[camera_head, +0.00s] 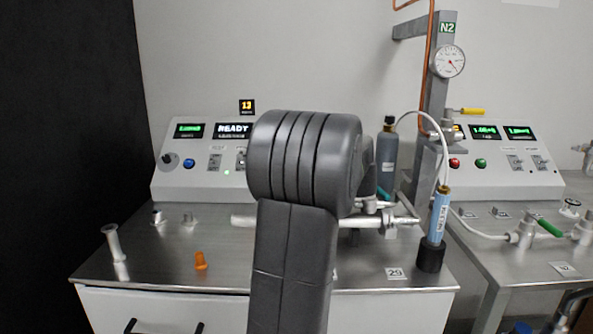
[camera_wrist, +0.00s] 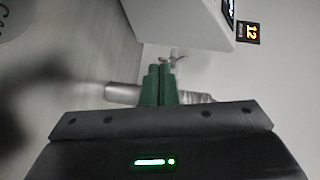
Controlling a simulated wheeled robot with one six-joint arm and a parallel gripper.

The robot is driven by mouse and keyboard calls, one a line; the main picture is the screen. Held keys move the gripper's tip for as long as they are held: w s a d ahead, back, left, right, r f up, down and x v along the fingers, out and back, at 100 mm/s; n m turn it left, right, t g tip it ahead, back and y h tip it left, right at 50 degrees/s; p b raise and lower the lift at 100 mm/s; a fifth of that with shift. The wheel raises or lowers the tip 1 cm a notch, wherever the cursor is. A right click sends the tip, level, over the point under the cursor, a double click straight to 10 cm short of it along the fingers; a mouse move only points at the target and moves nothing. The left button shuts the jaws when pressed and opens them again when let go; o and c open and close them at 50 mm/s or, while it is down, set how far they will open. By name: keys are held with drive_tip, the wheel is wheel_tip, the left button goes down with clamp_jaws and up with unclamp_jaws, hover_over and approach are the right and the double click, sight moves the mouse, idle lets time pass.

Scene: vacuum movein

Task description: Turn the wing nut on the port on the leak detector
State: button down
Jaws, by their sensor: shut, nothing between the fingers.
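My gripper (camera_wrist: 160,72) has green fingers, shut together with nothing visible between them. A metal pipe (camera_wrist: 124,94) runs crosswise behind the fingers in the wrist view. A small metal fitting with wing-like arms (camera_wrist: 175,58), likely the wing nut, shows just beyond the fingertips; I cannot tell whether they touch it. In the head view, the white console with the READY display (camera_head: 233,130), likely the leak detector, stands behind my dark arm. My arm hides the middle of the bench, and the gripper cannot be made out there.
The steel bench (camera_head: 160,270) holds an orange cap (camera_head: 201,260), a metal flanged tube (camera_head: 114,245) at left and a blue cylinder (camera_head: 439,214) in a black holder at right. A dark bottle (camera_head: 386,150) stands behind. The bench's front left is mostly clear.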

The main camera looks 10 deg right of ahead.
wheel_tip(320, 180, up, 10)
drive_tip(key=p, duration=0.2)
drive_tip(key=shift+p, duration=0.3)
idle(0.3)
wheel_tip(320, 180, down, 10)
drive_tip(key=b, duration=0.2)
drive_tip(key=shift+b, duration=0.35)
drive_tip(key=shift+r, duration=0.1)
